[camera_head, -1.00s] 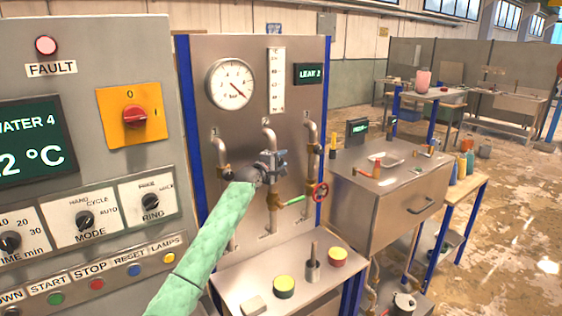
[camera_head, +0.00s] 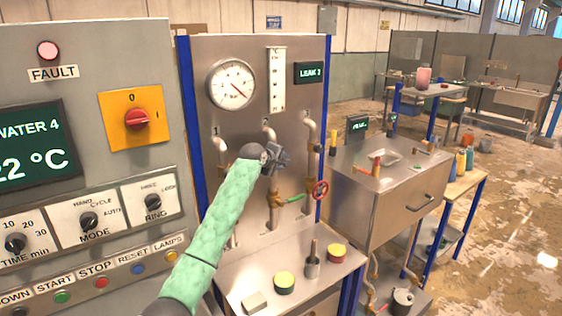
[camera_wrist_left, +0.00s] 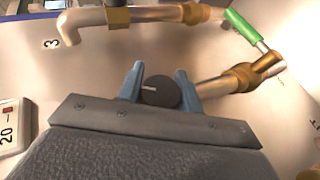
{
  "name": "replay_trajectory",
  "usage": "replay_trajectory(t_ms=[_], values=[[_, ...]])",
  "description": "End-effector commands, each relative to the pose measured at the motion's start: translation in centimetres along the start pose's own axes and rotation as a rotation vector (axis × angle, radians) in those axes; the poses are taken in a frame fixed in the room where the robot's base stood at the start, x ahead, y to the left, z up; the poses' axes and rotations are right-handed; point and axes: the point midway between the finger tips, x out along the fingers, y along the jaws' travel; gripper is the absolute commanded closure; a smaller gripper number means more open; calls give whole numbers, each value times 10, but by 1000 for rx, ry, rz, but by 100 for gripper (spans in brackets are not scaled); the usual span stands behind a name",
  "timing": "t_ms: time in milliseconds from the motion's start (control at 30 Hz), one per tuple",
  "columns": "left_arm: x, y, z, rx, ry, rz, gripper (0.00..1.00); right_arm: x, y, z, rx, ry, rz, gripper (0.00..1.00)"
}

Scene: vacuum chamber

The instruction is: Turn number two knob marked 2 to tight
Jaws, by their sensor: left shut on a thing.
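The black round knob (camera_wrist_left: 160,91), with a white pointer line, sits between the blue fingers of my left gripper (camera_wrist_left: 160,84) in the left wrist view. The gripper is shut on it. In the head view my left gripper (camera_head: 275,158) is at the steel valve panel (camera_head: 235,55), in front of the middle pipe (camera_head: 269,134), which carries a small mark 2. The gripper hides the knob there. The knob's own marking cannot be read. My right gripper is not in view.
A pressure gauge (camera_head: 232,84) and a display reading LEAK 2 (camera_head: 310,73) are above.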

Motion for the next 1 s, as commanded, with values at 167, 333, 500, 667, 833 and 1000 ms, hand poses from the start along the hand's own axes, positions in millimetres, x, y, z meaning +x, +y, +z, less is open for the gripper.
replay_trajectory(t_ms=[167, 333, 500, 667, 833, 1000], values=[[0, -1, 0, 2, 0, -7, 88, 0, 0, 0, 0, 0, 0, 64], [0, -2, 0, 1, -1, -6, 61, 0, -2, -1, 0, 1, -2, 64], [0, -1, 0, 1, 0, -5, 43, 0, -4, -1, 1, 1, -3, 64], [0, -1, 0, 1, 0, -5, 43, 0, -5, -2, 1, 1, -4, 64], [-6, -3, 1, 1, 0, -4, 43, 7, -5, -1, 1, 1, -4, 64], [-27, -5, 1, 1, 0, -2, 43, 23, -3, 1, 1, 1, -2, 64]])
